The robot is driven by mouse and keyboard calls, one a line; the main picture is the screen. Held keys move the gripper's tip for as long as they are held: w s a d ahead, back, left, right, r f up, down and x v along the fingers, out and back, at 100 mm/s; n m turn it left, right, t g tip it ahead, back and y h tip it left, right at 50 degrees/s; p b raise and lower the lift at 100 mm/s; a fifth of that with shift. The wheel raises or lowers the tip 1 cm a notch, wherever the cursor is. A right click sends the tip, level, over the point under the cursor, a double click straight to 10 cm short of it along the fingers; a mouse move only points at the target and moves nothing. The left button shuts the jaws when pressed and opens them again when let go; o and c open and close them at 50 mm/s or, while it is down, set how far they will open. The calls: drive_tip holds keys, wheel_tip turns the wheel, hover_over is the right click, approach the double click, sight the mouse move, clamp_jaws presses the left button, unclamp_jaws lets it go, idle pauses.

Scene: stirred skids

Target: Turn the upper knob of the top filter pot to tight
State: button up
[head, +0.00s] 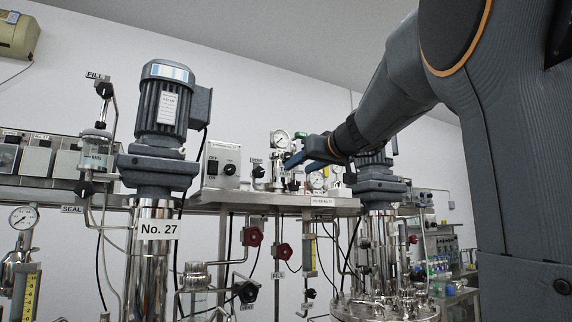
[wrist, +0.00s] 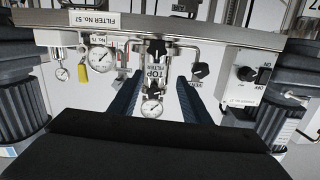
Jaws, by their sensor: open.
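The top filter pot (wrist: 157,78), a steel body with a TOP FILTER label, is in the middle of the wrist view, which looks upside down. A round gauge (wrist: 152,109) is at its upper end. A dark knob (wrist: 152,89) shows between label and gauge, partly hard to make out. Another black knob (wrist: 156,47) is near the shelf. My gripper (wrist: 158,85) is open, with one blue finger either side of the pot and nothing held. In the head view, my gripper (head: 296,160) is at the pot's gauge (head: 280,139) and hides part of the pot. Contact cannot be told.
A black vent knob (wrist: 199,71) is close to one finger. A switch box (wrist: 243,84) and another gauge (wrist: 101,55) with a yellow tag (wrist: 82,73) flank the pot. The steel shelf (head: 230,197) runs beneath. A motor (head: 165,100) marked No. 27 stands left.

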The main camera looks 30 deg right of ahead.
drive_tip(key=t, duration=0.1)
approach(290, 155)
drive_tip(key=w+p, duration=0.3)
drive_tip(key=w, duration=0.3)
drive_tip(key=shift+w+a, duration=0.1)
drive_tip(key=shift+w, duration=0.25)
drive_tip(key=shift+w+p, duration=0.4)
drive_tip(key=shift+w, duration=0.3)
drive_tip(key=c, duration=1)
drive_tip(key=shift+f, duration=0.1)
drive_tip(key=shift+c, duration=0.2)
